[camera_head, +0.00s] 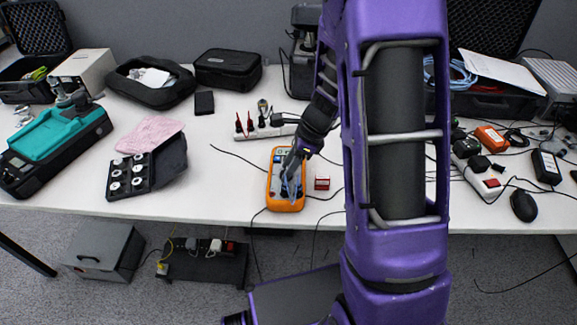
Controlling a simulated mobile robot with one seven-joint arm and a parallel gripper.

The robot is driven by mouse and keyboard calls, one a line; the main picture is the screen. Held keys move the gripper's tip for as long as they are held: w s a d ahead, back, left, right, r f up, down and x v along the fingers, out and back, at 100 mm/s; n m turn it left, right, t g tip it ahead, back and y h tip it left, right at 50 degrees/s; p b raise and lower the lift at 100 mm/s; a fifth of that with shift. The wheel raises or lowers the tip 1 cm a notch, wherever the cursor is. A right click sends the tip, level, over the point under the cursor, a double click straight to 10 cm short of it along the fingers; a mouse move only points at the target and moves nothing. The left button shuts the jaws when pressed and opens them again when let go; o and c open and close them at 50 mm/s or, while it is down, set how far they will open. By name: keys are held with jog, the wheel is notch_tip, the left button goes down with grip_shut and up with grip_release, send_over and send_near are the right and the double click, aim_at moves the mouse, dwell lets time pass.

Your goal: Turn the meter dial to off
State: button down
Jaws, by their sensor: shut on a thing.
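The meter (284,206) is an orange handheld unit with a grey face. It lies on the white table near the front edge, at the middle of the view. My gripper (291,174) reaches down onto the meter's face from the upper right. It is shut on the dial, which the fingers hide. The dial's pointer and markings cannot be read from here. Dark test leads run out from around the meter.
A black case of round weights (133,175) and a pink cloth (150,134) are left. A black mouse (524,205) is at right.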

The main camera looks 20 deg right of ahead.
dwell(0.3)
jog(key=n+g+p, duration=0.1)
jog(key=n, duration=0.2)
jog(key=shift+w+r+n+p, duration=0.1)
jog(key=shift+n+p, duration=0.25)
jog(key=shift+n, duration=0.05)
jog(key=shift+w+n+g+p, duration=0.1)
jog(key=shift+n+g+p, duration=0.75)
jog(key=shift+n, duration=1.15)
jog(key=shift+g, duration=0.25)
jog(key=shift+c, duration=2.1)
grip_release()
jog(key=p+v, duration=0.2)
jog(key=v, duration=1.5)
jog(key=shift+r, duration=0.2)
